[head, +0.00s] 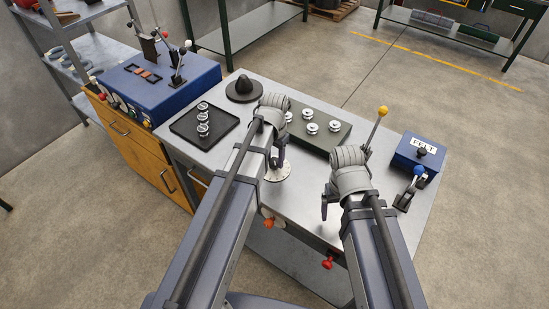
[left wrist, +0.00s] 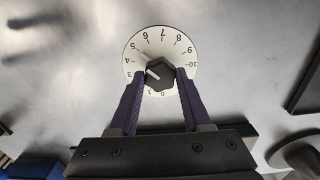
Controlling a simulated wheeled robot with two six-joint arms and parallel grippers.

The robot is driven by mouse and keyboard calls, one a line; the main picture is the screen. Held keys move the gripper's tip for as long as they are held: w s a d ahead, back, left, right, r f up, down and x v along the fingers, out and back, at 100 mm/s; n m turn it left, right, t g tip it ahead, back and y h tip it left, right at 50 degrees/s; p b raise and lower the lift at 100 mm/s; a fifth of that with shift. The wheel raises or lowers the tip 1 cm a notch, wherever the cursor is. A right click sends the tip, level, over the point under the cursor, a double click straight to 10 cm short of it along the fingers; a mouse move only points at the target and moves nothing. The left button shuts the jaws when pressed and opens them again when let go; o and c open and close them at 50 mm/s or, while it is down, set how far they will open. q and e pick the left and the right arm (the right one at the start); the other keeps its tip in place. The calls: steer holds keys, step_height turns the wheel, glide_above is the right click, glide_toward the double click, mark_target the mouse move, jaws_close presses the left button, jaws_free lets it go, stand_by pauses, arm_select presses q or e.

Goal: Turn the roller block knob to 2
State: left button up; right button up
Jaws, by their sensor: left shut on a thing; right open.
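The black knob (left wrist: 160,74) sits in the middle of a white round dial (left wrist: 162,46) marked from 0 to 10, upside down in the left wrist view. Its white pointer line points left, around 3 to 4; the exact mark is hard to tell. My left gripper (left wrist: 160,78) is shut on the knob, one finger on each side. The left finger covers the dial near 2. In the head view the dial (head: 281,174) lies on the bench and my left gripper (head: 275,161) stands over it, hiding the knob. My right gripper (head: 329,205) is open and empty above the bench.
A green block with several metal rollers (head: 333,126) lies behind the grippers. A black tray (head: 184,135) with rollers is at left. A yellow-ball lever (head: 382,112), blue FELT box (head: 402,157) and blue-ball lever (head: 418,171) stand at right.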

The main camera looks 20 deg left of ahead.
arm_select(q)
jaws_close()
steer(key=shift+n, duration=0.3)
steer(key=n, duration=0.3)
steer(key=shift+n, duration=0.4)
steer(key=n, duration=0.3)
steer(key=shift+n, duration=0.3)
steer(key=n, duration=0.4)
steer(key=shift+n, duration=2)
